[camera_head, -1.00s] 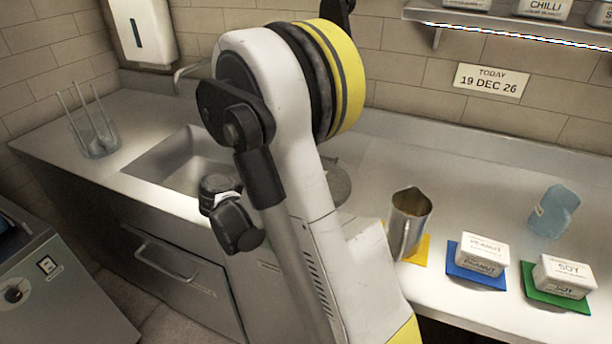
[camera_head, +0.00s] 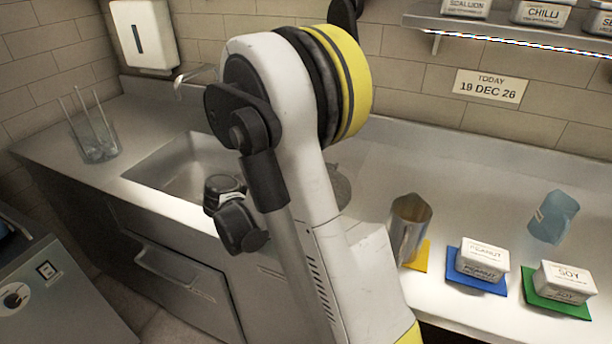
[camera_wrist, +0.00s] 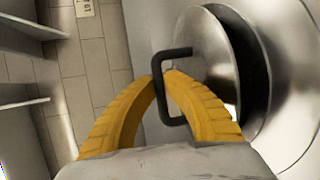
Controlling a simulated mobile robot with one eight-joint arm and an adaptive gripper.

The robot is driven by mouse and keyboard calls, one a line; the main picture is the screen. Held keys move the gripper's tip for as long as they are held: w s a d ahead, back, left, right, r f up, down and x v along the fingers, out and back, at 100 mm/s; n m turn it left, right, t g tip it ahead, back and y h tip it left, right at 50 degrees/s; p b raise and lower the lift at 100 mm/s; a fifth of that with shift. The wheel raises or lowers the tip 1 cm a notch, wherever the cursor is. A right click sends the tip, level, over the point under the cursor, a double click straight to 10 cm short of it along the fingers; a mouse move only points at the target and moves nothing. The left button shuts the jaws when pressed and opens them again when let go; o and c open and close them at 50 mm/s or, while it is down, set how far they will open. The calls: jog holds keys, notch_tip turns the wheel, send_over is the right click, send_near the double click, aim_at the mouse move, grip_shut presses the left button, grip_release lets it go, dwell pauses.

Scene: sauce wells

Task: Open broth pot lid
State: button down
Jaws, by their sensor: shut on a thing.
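In the wrist view my gripper (camera_wrist: 168,80) has its two yellow fingers closed on the black handle (camera_wrist: 172,101) of the round metal lid (camera_wrist: 207,45). The lid stands tilted away from the steel broth pot (camera_wrist: 299,100), and a dark gap shows between the lid and the pot's rim. The pot is cut off by the right edge of that view. In the head view my arm covers the gripper and most of this area. A grey round metal edge (camera_head: 341,187) shows just right of the arm; I cannot tell if it is lid or pot.
On the counter (camera_head: 375,170) right of my arm stand a steel jug (camera_head: 408,228), a peanut tub (camera_head: 484,258), a soy tub (camera_head: 566,281) and a blue cup (camera_head: 553,217). A sink (camera_head: 165,178) and a clear holder (camera_head: 96,140) are at left. A shelf (camera_head: 500,27) hangs above.

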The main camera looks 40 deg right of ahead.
jog(key=shift+d+r+p, duration=0.15)
jog(key=shift+r+p, duration=0.3)
jog(key=shift+r, duration=0.15)
jog(key=w+d+r+n+g+y+p, duration=0.25)
jog(key=w+d+r+y+p, duration=0.25)
jog(key=d+r+y+p, duration=0.8)
jog(key=w+d+f+h+p, duration=0.2)
jog(key=w+d+f+p, duration=0.1)
jog(key=d, duration=0.6)
jog(key=shift+w+d+f+g+p, duration=0.15)
jog(key=shift+w+f+g+p, duration=0.35)
jog(key=shift+f, duration=0.3)
jog(key=c, duration=1.5)
grip_release()
jog(key=shift+d+f, duration=0.1)
jog(key=shift+o, duration=0.2)
jog(key=v, duration=0.6)
jog(key=shift+w+d+r, duration=0.25)
jog(key=shift+w+r, duration=0.1)
